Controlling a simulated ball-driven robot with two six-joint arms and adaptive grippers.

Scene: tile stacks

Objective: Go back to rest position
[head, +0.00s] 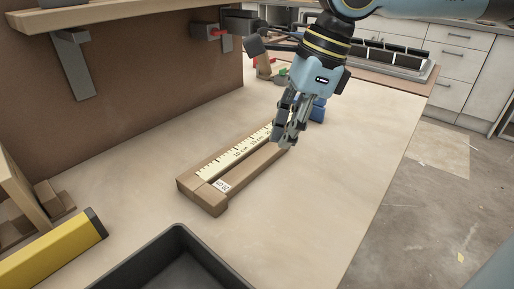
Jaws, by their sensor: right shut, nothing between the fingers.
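My right gripper (288,138) hangs from my blue-grey arm at the upper middle of the head view. Its fingers point down and are shut with nothing between them. The fingertips are at the far end of a wooden measuring tray (215,203) and hide part of it; I cannot tell whether they touch it. The tray lies on the workbench and has a cream ruler strip (236,153) with black marks and a small white label (222,186). My left gripper is not in view.
A black bin (178,238) stands at the front edge. A yellow block with a dark end (60,248) and wooden pieces (47,198) lie at the left. A blue object (318,110) is behind my gripper. The workbench (330,185) is clear at right.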

